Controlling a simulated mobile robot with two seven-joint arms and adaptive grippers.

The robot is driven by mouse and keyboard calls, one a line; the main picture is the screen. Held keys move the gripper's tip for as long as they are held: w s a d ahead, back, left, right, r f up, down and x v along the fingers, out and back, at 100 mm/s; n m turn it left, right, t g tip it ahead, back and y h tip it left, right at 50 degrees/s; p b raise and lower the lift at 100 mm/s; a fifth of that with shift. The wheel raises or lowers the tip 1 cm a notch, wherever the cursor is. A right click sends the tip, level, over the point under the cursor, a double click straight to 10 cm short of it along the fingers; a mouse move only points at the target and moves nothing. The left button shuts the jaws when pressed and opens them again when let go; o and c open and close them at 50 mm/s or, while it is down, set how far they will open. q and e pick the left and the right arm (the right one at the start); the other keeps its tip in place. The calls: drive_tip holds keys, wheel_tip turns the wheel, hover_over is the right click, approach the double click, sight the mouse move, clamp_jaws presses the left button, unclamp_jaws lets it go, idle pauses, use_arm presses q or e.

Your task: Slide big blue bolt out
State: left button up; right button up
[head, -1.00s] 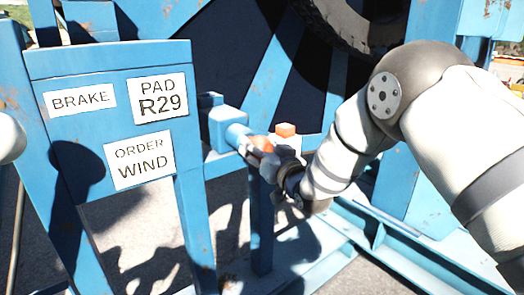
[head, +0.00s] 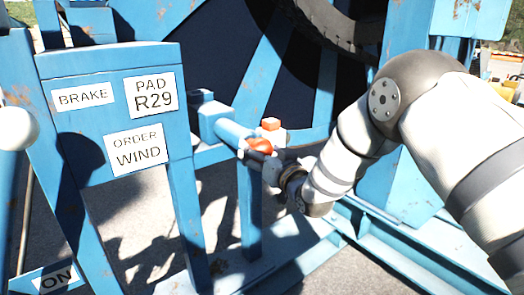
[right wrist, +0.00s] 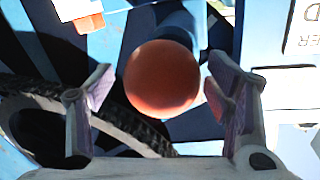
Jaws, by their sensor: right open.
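The big blue bolt (head: 236,132) is a blue cylinder lying level in a blue housing. Its near end is a round orange-red knob (head: 259,146). The knob (right wrist: 162,78) also shows large in the right wrist view. My right gripper (head: 268,165) is at the knob end. In the right wrist view its fingers (right wrist: 160,108) are open, one on each side of the knob, with gaps visible. Whether they overlap the knob in depth is unclear. My left gripper is out of view.
A small orange block (head: 270,124) sits just behind the knob, close to my right gripper. A blue panel (head: 110,70) with BRAKE, PAD R29 and ORDER WIND labels stands at left. A blue post (head: 250,215) stands below the bolt. A dark reel rim (head: 335,25) is behind.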

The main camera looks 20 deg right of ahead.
drive_tip(key=s+d, duration=0.1)
drive_tip(key=s, duration=1.1)
drive_tip(key=shift+d, duration=0.4)
drive_tip(key=s+f+g+h+p, duration=0.1)
drive_tip(key=s+f+g, duration=0.4)
drive_tip(key=s+f, duration=0.6)
drive_tip(key=s+f+g+h+p, duration=0.1)
drive_tip(key=s+f+g, duration=0.55)
drive_tip(key=f, duration=0.65)
use_arm(q)
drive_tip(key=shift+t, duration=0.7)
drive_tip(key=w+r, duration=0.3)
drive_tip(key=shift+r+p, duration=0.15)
drive_tip(key=shift+p, duration=0.2)
use_arm(e)
drive_tip(key=s+f+g, duration=0.2)
drive_tip(key=s+g, duration=0.1)
drive_tip(key=s, duration=0.7)
drive_tip(key=s+f+g, duration=0.1)
drive_tip(key=s+g, duration=0.2)
drive_tip(key=s, duration=0.8)
drive_tip(key=s+d+f+g, duration=0.1)
drive_tip(key=s+f+g, duration=0.1)
drive_tip(key=s, duration=0.9)
drive_tip(key=shift+f+g+h, duration=0.35)
drive_tip(key=shift+g+h, duration=0.05)
drive_tip(key=shift+g, duration=0.05)
